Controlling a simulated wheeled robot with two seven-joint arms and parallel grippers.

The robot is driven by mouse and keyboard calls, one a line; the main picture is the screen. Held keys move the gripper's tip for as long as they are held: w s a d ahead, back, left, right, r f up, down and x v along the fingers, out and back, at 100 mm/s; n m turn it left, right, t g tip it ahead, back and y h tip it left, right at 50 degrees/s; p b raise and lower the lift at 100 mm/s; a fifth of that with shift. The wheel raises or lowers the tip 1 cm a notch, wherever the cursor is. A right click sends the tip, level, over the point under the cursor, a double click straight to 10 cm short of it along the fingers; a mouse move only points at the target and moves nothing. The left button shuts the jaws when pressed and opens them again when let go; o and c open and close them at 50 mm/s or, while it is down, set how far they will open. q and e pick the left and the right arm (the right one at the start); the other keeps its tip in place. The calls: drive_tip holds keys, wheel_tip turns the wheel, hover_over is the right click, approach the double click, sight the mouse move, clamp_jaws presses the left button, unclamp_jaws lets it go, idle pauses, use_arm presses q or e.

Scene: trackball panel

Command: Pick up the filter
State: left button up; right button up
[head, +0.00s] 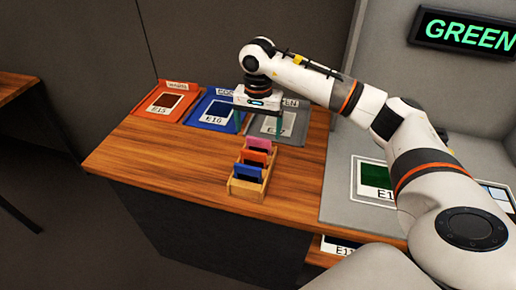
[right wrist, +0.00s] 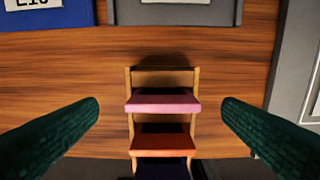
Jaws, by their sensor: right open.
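A small wooden rack (head: 246,188) stands on the wooden table and holds upright colored filters. They are a pink filter (head: 258,144) at the back, an orange filter (head: 254,157) in the middle and a blue filter (head: 249,171) in front. The right wrist view shows the pink filter (right wrist: 162,103), the orange filter (right wrist: 163,143) and, at the bottom edge, part of the dark blue filter (right wrist: 163,168). My right gripper (head: 259,130) is open and empty over the rack's far end. In the wrist view its fingers (right wrist: 161,104) are on either side of the pink filter, apart from it. My left gripper is out of view.
Behind the rack are a red tray (head: 148,109), a blue tray (head: 192,122) and a grey tray (head: 298,131) with labelled cards. A lit sign (head: 465,33) reads GREEN. A grey panel with a dark green square (head: 375,175) is at right. The table's left front is clear.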

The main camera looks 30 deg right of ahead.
sight(259, 139)
drive_tip(key=f, duration=0.1)
drive_tip(key=f+p, duration=0.1)
drive_tip(key=f, duration=0.1)
drive_tip(key=shift+s+a+f, duration=0.1)
drive_tip(key=shift+s+f, duration=0.2)
drive_tip(key=shift+s, duration=0.05)
drive_tip(key=shift+f, duration=0.45)
drive_tip(key=shift+c, duration=0.2)
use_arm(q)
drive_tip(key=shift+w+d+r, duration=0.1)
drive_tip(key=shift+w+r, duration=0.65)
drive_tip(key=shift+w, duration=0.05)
use_arm(e)
drive_tip(key=c, duration=0.9)
drive_tip(key=shift+r, duration=0.1)
